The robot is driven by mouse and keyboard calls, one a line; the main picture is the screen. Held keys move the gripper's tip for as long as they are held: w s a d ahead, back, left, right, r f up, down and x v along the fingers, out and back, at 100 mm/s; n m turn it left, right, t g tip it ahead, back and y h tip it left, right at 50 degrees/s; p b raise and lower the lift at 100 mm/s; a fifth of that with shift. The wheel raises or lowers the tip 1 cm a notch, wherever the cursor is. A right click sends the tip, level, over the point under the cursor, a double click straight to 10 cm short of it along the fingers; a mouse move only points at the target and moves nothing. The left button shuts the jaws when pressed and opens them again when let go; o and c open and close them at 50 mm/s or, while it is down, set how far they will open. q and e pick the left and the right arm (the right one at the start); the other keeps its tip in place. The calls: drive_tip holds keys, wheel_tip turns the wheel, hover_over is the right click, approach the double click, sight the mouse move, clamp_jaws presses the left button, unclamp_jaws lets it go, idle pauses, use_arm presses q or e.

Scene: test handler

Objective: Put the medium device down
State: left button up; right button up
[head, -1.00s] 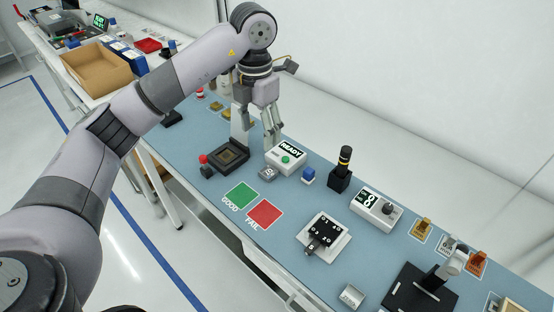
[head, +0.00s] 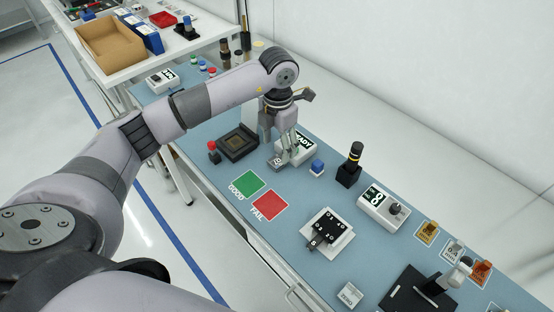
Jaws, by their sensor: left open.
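A small grey block-like device (head: 275,165) with a dark mark on its top sits on the blue bench mat, in front of the white READY box (head: 297,148). I cannot read its size mark for sure. My left gripper (head: 288,159) points down with its fingers open, right at the device and in front of the READY box. The fingers hide part of the device and box, and I cannot tell whether they touch the device. My right gripper is not in view.
A black socket fixture (head: 238,143) stands to the left, with a red button (head: 212,147) beside it. A blue button (head: 317,167) is at right. Green GOOD (head: 249,182) and red FAIL (head: 270,206) pads lie bare in front. A white plate fixture (head: 343,237) is farther right.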

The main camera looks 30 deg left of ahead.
sight(277, 161)
use_arm(q)
drive_tip(key=shift+f, duration=0.15)
drive_tip(key=shift+s+f+p, duration=0.15)
drive_tip(key=shift+f+p, duration=0.25)
wheel_tip(277, 161, down, 4)
drive_tip(key=shift+a+r+p, duration=0.1)
drive_tip(key=shift+r+p, duration=0.1)
drive_tip(key=shift+p, duration=0.45)
drive_tip(key=shift+f, duration=0.35)
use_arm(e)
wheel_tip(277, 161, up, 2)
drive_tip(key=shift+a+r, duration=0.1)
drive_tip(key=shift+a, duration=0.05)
use_arm(q)
drive_tip(key=shift+c, duration=0.3)
drive_tip(key=c, duration=1.2)
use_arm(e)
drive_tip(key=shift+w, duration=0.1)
use_arm(q)
drive_tip(key=shift+r, duration=0.1)
